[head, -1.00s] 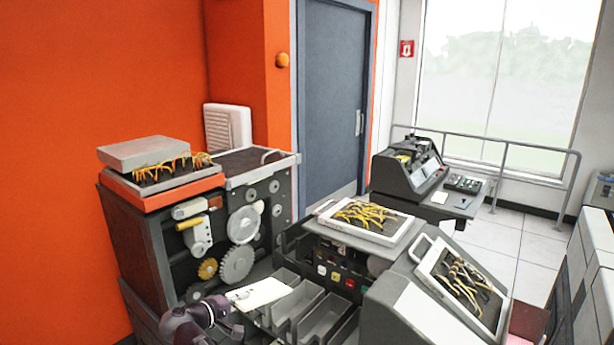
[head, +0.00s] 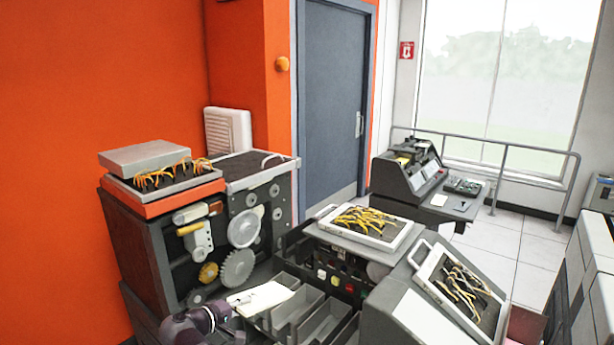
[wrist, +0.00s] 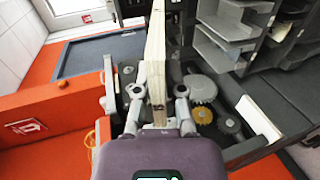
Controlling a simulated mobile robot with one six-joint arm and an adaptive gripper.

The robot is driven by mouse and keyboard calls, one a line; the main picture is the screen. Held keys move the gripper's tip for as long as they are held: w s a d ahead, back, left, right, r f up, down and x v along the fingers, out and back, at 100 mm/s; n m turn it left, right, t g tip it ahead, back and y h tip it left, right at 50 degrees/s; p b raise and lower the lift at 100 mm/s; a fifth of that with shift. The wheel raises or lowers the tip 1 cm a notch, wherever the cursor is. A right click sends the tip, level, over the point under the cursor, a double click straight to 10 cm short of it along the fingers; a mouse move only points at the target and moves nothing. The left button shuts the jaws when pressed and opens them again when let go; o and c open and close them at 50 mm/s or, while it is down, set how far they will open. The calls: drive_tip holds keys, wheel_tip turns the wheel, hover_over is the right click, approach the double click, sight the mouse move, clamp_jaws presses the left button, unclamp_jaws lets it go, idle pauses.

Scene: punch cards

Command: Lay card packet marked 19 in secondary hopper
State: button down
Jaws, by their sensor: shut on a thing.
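My gripper (head: 232,312) is at the bottom of the head view, beside the machine. It is shut on a cream card packet (head: 262,298), which sticks out to the right near the tray bins. In the wrist view the packet (wrist: 156,60) stands edge-on between the two fingers of my gripper (wrist: 157,98). No number can be read on it. Grey hopper bins (head: 310,315) lie just right of the packet; they also show in the wrist view (wrist: 222,45). I cannot tell which bin is the secondary hopper, nor whether the packet touches one.
A machine with gears (head: 238,268) stands left of the bins. A wired panel (head: 365,222) lies behind them, and another wired panel (head: 460,285) stands at the right. A console (head: 412,175) is farther back. Floor (head: 500,240) is clear near the railing.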

drive_tip(key=s+d+r+p, duration=0.3)
drive_tip(key=s, duration=0.5)
drive_tip(key=shift+s+d+r, duration=0.2)
drive_tip(key=shift+s+d, duration=0.05)
drive_tip(key=shift+d, duration=0.1)
drive_tip(key=shift+r, duration=0.15)
idle(0.4)
wheel_tip(320, 180, up, 13)
drive_tip(key=p, duration=1.3)
drive_tip(key=shift+s+f, duration=0.15)
drive_tip(key=shift+f, duration=0.05)
